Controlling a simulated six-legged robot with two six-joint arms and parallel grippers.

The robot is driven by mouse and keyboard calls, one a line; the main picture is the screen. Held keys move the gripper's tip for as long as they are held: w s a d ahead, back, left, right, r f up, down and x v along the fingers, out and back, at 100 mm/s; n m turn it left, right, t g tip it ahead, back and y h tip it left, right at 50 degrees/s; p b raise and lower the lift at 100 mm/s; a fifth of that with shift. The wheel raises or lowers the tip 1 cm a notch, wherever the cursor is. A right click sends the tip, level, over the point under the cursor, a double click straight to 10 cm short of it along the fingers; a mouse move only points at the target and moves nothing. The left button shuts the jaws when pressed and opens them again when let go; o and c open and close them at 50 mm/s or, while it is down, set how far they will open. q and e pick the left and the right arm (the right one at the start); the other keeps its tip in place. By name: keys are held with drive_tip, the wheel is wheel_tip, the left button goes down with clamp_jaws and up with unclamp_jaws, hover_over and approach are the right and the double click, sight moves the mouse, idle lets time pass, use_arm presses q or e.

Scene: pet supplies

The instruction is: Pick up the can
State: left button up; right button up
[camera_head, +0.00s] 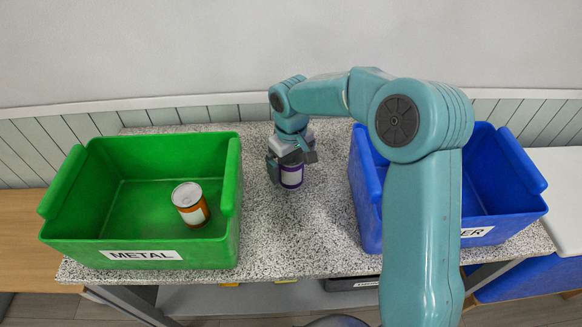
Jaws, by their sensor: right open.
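A can with a purple and white label (292,177) stands upright on the speckled counter (300,235) between the two bins. My right gripper (291,163) is open, pointing down at the can's top, with its fingers around or just beside the can; I cannot tell whether they touch it. The gripper hides the can's top. A second can, orange and white with a metal lid (190,204), sits inside the green bin (228,215) labelled METAL. My left gripper is not in view.
A blue bin (368,205) stands to the right, its label partly hidden by my right arm. The front middle of the counter is clear. A wall (200,50) runs behind. A wooden surface (30,235) lies at left.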

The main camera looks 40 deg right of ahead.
drive_tip(key=c, duration=1.1)
